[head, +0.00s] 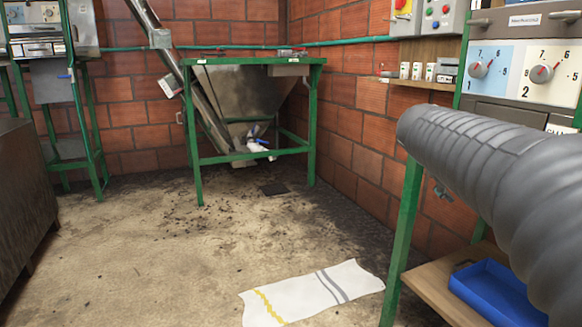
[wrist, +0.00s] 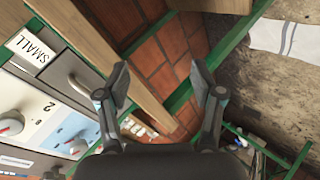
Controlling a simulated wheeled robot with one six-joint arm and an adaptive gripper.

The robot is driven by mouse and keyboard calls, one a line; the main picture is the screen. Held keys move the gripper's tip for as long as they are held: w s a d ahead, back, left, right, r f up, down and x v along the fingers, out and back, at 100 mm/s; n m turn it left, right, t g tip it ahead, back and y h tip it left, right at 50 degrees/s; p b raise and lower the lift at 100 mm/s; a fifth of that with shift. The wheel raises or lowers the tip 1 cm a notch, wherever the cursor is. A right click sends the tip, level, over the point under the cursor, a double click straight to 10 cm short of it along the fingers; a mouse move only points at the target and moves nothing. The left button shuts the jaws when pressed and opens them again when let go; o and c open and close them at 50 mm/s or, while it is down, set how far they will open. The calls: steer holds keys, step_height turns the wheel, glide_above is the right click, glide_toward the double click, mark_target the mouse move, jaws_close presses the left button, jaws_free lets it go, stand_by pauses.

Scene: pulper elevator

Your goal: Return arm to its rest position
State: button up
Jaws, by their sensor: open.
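My gripper (wrist: 160,88) shows in the wrist view with its two fingers spread apart and nothing between them. Beyond the fingers are a brick wall, green frame bars and a wooden board. To the left in that view is a control panel (wrist: 40,120) with dials and a drawer labelled SMALL. In the head view my arm, in a ribbed grey sleeve, reaches in from the right edge in front of the dial panel (head: 520,72). The gripper itself does not show in the head view.
A green-framed hopper (head: 240,95) with a slanted metal tube stands at the back. A striped cloth (head: 310,292) lies on the floor. A blue tray (head: 495,290) sits on a low wooden shelf at right. A dark metal box (head: 25,190) stands at left.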

steer(key=s+a+f+y+p, duration=0.2)
steer(key=s+a+f+y, duration=0.2)
steer(key=s+a+f, duration=0.3)
steer(key=s+a+f+m+y+p, duration=0.1)
steer(key=s+a+f+y+p, duration=0.1)
steer(key=s+a+f+y, duration=0.3)
steer(key=s+a+f, duration=0.1)
steer(key=s+a, duration=0.2)
steer(key=s, duration=0.3)
steer(key=s+a+f, duration=0.2)
steer(key=s+a, duration=0.2)
steer(key=s, duration=0.2)
steer(key=shift+f+g+p, duration=0.15)
steer(key=shift+g+p, duration=0.15)
steer(key=shift+p, duration=0.05)
steer(key=shift+s+a+r, duration=0.1)
steer(key=shift+s+r, duration=0.05)
steer(key=shift+r, duration=0.3)
steer(key=shift+c, duration=0.3)
